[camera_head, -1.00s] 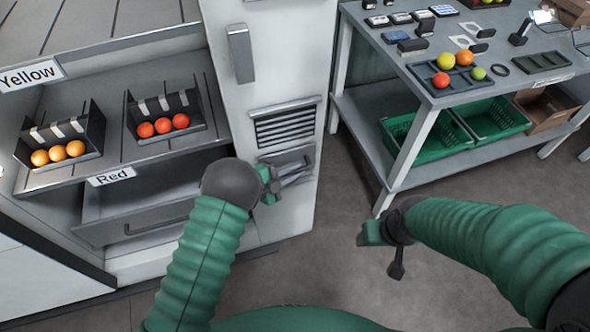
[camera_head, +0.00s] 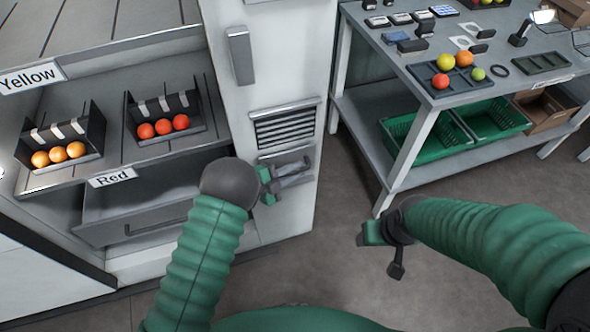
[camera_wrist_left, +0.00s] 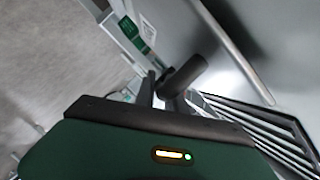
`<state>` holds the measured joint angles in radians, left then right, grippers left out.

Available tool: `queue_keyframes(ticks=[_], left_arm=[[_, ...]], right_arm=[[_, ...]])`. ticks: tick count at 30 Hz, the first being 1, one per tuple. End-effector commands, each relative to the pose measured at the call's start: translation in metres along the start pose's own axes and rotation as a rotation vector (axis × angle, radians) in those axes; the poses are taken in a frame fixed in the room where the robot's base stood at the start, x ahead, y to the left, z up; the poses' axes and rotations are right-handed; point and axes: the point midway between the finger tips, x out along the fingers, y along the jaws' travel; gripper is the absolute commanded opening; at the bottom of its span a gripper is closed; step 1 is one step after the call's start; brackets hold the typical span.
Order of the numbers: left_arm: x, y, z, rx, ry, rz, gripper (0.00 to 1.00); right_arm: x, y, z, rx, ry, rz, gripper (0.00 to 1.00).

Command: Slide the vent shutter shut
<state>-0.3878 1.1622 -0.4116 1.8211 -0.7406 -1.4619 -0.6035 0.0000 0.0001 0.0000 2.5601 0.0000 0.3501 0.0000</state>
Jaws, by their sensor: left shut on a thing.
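The vent (camera_head: 285,128), with dark horizontal slats in a grey frame, is on the white cabinet front in the head view. Its slats (camera_wrist_left: 265,130) show at lower right in the wrist view. The grey shutter (camera_head: 272,156) sits at the lower part of the vent, and the slats above it are uncovered. My left gripper (camera_head: 291,176) is at the shutter, shut on its dark round handle (camera_wrist_left: 187,74). The exact finger contact is partly hidden. My right gripper (camera_head: 368,234) hangs over the floor, away from the vent; its jaw opening is unclear.
A vertical handle (camera_head: 241,55) stands out above the vent. Left are shelves with a crate of red tomatoes (camera_head: 163,127), a crate of orange ones (camera_head: 60,150) and a drawer (camera_head: 140,215). Right is a grey table (camera_head: 440,100) with green crates below. Floor between is clear.

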Motion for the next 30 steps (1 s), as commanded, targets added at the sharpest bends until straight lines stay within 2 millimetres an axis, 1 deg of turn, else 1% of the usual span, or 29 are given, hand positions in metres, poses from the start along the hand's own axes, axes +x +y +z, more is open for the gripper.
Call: queue_keyframes(ticks=[1,5,9,15,21,24,30], left_arm=[[-0.003,-0.013,-0.008,0.004,0.003,-0.002,0.00],[-0.010,-0.039,-0.023,0.006,0.004,-0.005,0.00],[-0.018,-0.069,-0.043,0.006,0.004,-0.006,0.00],[-0.027,-0.107,-0.065,0.007,0.005,-0.007,0.00],[-0.032,-0.128,-0.079,0.006,0.005,-0.006,0.00],[-0.033,-0.132,-0.081,0.006,0.005,-0.005,0.00],[-0.034,-0.133,-0.082,0.008,0.005,-0.006,0.00]], right_arm=[[-0.011,0.000,-0.003,0.000,0.000,0.000,0.64],[-0.035,0.000,-0.008,0.000,0.000,0.000,0.64],[-0.062,0.000,-0.015,0.000,0.000,0.000,0.64],[-0.092,0.000,-0.022,0.000,0.000,0.000,0.64],[-0.108,0.000,-0.026,0.000,0.000,0.000,0.64],[-0.111,0.000,-0.026,0.000,0.000,0.000,0.64],[-0.111,0.000,-0.026,0.000,0.000,0.000,0.64]])
